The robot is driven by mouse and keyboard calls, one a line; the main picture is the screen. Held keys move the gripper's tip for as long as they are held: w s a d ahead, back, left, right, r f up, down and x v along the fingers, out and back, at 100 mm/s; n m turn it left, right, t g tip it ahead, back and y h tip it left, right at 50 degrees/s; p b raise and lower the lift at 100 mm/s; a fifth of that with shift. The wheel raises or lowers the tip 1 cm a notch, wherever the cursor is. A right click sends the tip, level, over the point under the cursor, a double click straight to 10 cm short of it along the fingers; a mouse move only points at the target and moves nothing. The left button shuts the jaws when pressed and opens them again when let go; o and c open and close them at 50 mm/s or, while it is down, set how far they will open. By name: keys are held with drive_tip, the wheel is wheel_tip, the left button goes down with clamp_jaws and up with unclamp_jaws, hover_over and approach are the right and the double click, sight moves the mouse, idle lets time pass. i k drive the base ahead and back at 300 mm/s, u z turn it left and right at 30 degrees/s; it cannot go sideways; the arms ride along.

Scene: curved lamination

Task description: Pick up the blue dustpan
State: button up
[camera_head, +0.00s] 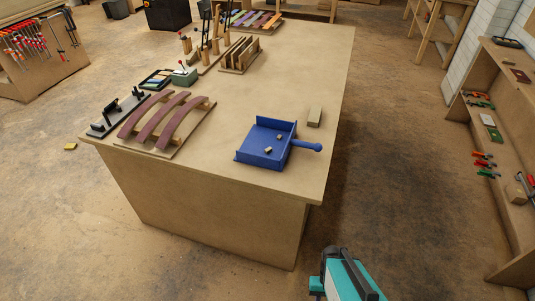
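The blue dustpan (265,143) lies on the near right part of the big wooden workbench (220,110). Its pan is flat with raised walls, and its round blue handle (306,145) points right, toward the bench's right edge. A few small wood-coloured bits (268,149) lie in the pan. Nothing holds the dustpan. No fingertips of my gripper can be made out in the head view.
Curved dark-red strips (155,116) on a board, a black clamp tool (116,115) and a wooden rack (240,55) stand left and behind. Floor right of the bench is clear, up to a shelf (505,170).

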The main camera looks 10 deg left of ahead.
sight(263, 135)
drive_tip(key=k, duration=1.2)
drive_tip(key=u, duration=4.2)
drive_tip(key=i, duration=0.1)
drive_tip(key=z, duration=2.85)
drive_tip(key=i, duration=1)
drive_tip(key=u, duration=0.05)
